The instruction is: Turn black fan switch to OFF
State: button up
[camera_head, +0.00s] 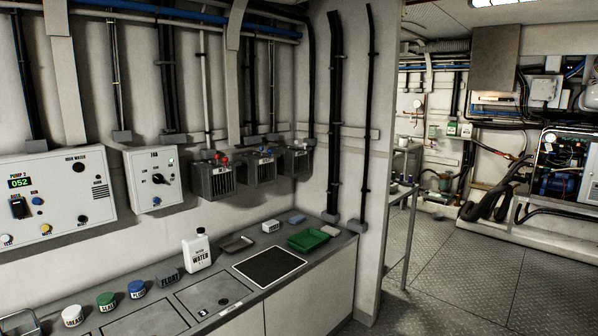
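A white wall box labelled FAN (142,190) hangs at the left of the head view. Its black fan switch (159,179) is a rotary knob in the middle of the box face. The knob appears turned toward the right, but the small position labels around it are too small to read surely. My gripper does not show in this view.
Left of the fan box is a larger PUMP 2 panel (70,185); right are several grey boxes (213,182). Below, a grey counter (225,262) carries coloured jars, a white WATER bottle (197,250) and a green tray (308,239). Open floor (470,275) lies at right.

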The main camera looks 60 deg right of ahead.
aim_at(158, 178)
jog(key=z, duration=1)
